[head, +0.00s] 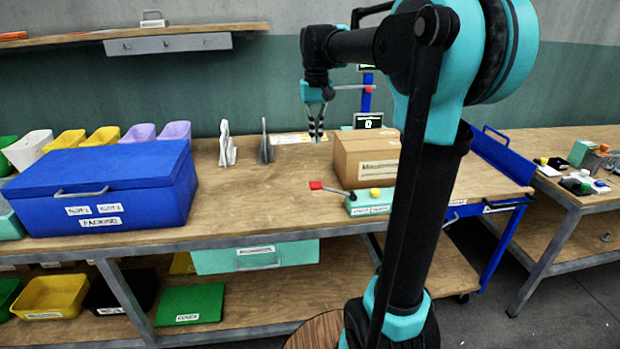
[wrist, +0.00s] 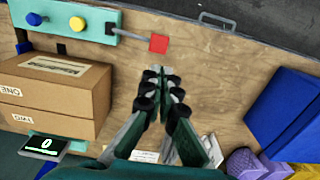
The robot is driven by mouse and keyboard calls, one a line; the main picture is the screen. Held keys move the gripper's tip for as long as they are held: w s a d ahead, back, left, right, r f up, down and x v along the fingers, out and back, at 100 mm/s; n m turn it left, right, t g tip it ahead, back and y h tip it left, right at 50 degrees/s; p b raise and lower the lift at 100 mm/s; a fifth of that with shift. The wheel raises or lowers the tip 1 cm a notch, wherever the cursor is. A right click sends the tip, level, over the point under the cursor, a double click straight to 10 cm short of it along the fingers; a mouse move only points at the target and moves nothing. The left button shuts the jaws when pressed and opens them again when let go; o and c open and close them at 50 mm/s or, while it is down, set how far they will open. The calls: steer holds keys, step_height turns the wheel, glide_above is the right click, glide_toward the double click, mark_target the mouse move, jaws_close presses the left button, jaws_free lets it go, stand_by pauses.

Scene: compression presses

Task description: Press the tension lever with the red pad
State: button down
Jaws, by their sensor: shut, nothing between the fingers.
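The red pad (head: 316,186) is a small square at the end of a thin lever that sticks out left from a teal base (head: 370,203) near the front of the bench. In the wrist view the red pad (wrist: 158,43) lies just beyond my fingertips, with its thin lever (wrist: 126,35) running to the teal base (wrist: 100,22). My gripper (head: 316,137) points down over the bench, behind the pad in the head view. It is shut and empty; its fingers also show in the wrist view (wrist: 163,78). It appears apart from the pad.
A cardboard box (head: 365,158) stands right behind the teal base. A display reading 0 (head: 368,121) stands behind the box. A large blue bin (head: 105,185) and paper holders (head: 227,146) are to the left. Bare bench surrounds the pad's left side.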

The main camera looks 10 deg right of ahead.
mark_target(312, 184)
step_height(312, 184, down, 14)
steer(key=shift+f, duration=0.1)
stand_by(0.6)
stand_by(0.4)
steer(key=shift+a+f+h, duration=0.3)
steer(key=shift+f+h, duration=0.05)
steer(key=shift+f, duration=0.15)
steer(key=shift+a+f+h, duration=0.3)
steer(key=shift+f+h, duration=0.05)
steer(key=shift+f, duration=0.15)
steer(key=shift+a+f, duration=0.35)
steer(key=shift+f, duration=0.55)
steer(key=shift+a+f, duration=0.3)
steer(key=shift+f, duration=0.6)
steer(key=shift+a+f, duration=0.1)
steer(key=shift+f, duration=0.65)
steer(key=shift+s, duration=0.1)
